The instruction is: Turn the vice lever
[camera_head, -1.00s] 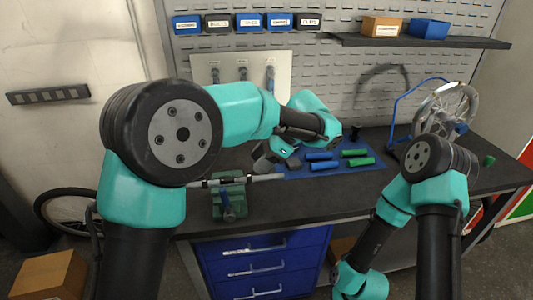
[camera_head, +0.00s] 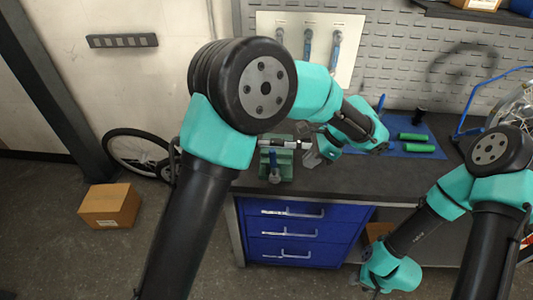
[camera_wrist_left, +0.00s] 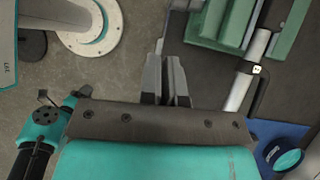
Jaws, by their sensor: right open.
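The green vice (camera_head: 287,170) stands at the bench's front left edge. A grey-blue handle (camera_head: 274,172), which looks like its lever, hangs at the front. A pale tube (camera_head: 270,143) with dark clamp rings lies across the vice top. My left gripper (camera_head: 313,152) is just right of the vice, apart from the handle, holding nothing visible. In the left wrist view its fingers (camera_wrist_left: 166,75) point toward the floor beside the bench edge, close together; the vice (camera_wrist_left: 232,22) is at upper right. My right gripper (camera_head: 367,284) is low in front of the bench, open and small in view.
Green grips (camera_head: 415,143) lie on a blue mat right of my left arm. Blue drawers (camera_head: 300,232) sit under the bench (camera_head: 355,182). Tools hang on a pale board (camera_head: 300,38) behind. A cardboard box (camera_head: 109,206) and a wheel (camera_head: 135,150) are on the floor at left.

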